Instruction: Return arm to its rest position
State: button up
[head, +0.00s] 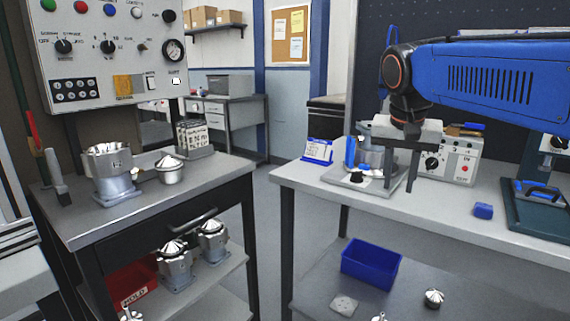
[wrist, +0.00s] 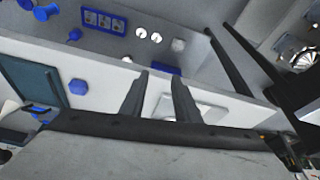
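My gripper (head: 402,165) hangs from the blue arm over the right-hand workbench (head: 290,178) in the head view. Its two dark fingers point down and stand apart, with nothing seen between them. The fingers also show apart in the wrist view (wrist: 160,97). Behind the fingers on the bench stands a metal housing (head: 371,154) on a flat base with a black knob, partly hidden by the gripper. The wrist view looks down past the bench edge to the floor and lower shelf.
A blue-framed card (head: 318,151), a grey control box (head: 462,160) and a blue block (head: 483,211) are on the right bench. A blue bin (head: 371,263) is on its lower shelf. The left bench holds a machined housing (head: 112,175) and a domed part (head: 170,170). Floor between benches is clear.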

jog(key=s+d+f+n+t+y, duration=0.1)
jog(key=s+d+f+n, duration=0.2)
jog(key=s+f, duration=1.8)
jog(key=shift+f+n+t+y, duration=0.3)
jog(key=shift+f+n, duration=0.5)
jog(key=shift+n, duration=0.4)
jog(key=shift+s+d, duration=0.1)
